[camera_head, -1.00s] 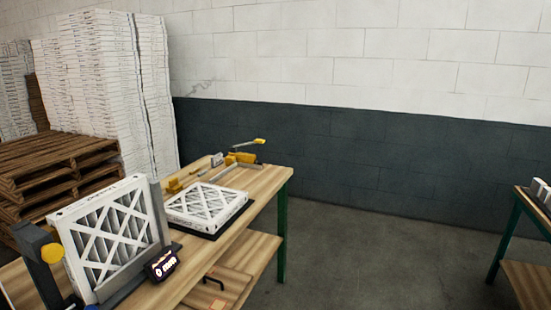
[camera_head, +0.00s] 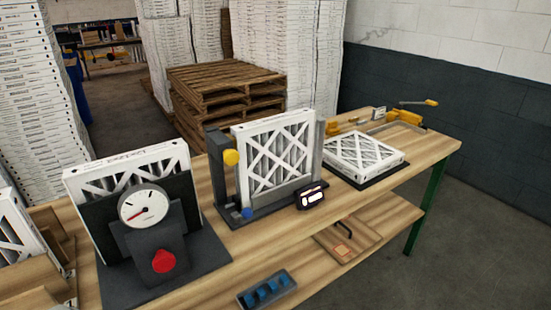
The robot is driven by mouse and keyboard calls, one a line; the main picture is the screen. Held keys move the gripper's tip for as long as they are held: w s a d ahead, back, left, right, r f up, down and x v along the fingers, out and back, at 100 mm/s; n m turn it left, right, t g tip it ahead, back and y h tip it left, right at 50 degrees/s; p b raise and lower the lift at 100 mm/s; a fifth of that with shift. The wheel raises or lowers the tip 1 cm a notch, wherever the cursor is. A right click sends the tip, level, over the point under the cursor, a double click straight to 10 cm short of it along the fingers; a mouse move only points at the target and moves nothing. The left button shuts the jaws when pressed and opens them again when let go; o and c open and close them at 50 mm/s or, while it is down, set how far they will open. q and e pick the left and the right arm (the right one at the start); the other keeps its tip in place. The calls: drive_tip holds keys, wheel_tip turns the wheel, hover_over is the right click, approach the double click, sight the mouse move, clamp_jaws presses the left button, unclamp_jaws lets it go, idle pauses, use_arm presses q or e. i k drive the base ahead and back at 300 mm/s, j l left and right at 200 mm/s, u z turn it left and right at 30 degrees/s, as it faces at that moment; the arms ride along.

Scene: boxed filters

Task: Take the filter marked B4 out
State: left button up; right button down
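Several white-framed pleated filters are in view, and I cannot read a B4 mark on any of them. One filter (camera_head: 279,152) stands upright in a dark fixture (camera_head: 218,168) with a yellow knob. Another filter (camera_head: 160,158) stands behind a dark gauge stand (camera_head: 160,240) with a round dial and a red knob; its lower part is hidden. A third filter (camera_head: 363,151) lies flat on a dark pad (camera_head: 372,182). At the left edge, part of another filter (camera_head: 18,235) stands by a brown box (camera_head: 55,222). Neither gripper is in view.
A small display (camera_head: 311,196) sits before the upright fixture. Yellow tools (camera_head: 405,115) lie at the far end. Pallets (camera_head: 225,95) and tall white stacks stand behind.

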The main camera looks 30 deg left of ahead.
sight(274, 150)
drive_tip(key=i+l+u, duration=0.1)
drive_tip(key=u, duration=1.4)
drive_tip(key=i+l, duration=0.05)
